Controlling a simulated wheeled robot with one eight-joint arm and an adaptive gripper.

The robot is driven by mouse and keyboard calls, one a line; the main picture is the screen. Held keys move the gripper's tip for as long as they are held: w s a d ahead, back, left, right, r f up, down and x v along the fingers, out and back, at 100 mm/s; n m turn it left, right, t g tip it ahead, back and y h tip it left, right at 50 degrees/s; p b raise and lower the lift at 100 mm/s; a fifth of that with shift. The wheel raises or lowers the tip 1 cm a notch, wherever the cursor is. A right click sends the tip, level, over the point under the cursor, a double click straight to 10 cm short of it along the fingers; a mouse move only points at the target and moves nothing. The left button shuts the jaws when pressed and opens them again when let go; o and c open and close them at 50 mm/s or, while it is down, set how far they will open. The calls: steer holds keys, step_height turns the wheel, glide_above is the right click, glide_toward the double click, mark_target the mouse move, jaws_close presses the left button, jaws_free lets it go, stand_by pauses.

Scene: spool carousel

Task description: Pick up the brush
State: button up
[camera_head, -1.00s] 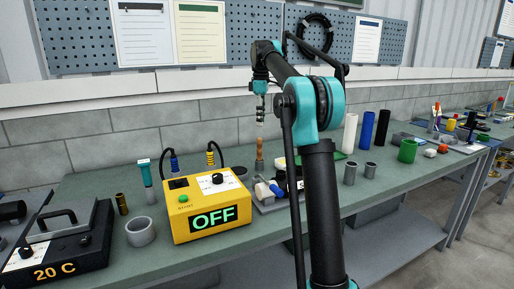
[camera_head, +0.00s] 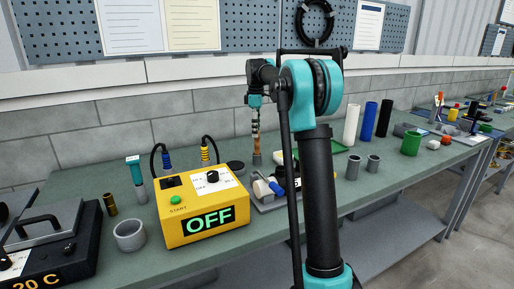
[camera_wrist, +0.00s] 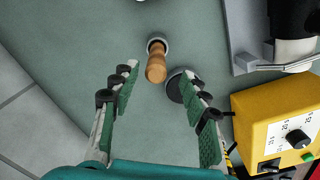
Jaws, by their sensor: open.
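The brush shows as an upright wooden handle (camera_head: 257,144) on the green bench, behind and to the right of the yellow box. In the wrist view the handle (camera_wrist: 156,68) rises out of a small grey round holder (camera_wrist: 158,42); its bristles are hidden. My gripper (camera_head: 256,128) points down over the handle in the head view. In the wrist view my gripper (camera_wrist: 157,73) is open and empty, with the handle in the gap between its fingertips. I see no contact.
The yellow box (camera_head: 203,215) reading OFF stands close by, with cables at its back. A dark round disc (camera_wrist: 177,90) lies near the right finger. A grey tray (camera_head: 268,207) with several items lies right of the box. Grey tubes (camera_head: 352,167) stand further right.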

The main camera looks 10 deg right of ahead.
glide_above(257, 155)
steer(key=w, duration=0.1)
steer(key=shift+w+f, duration=0.1)
steer(key=shift+f, duration=3.3)
jaws_close()
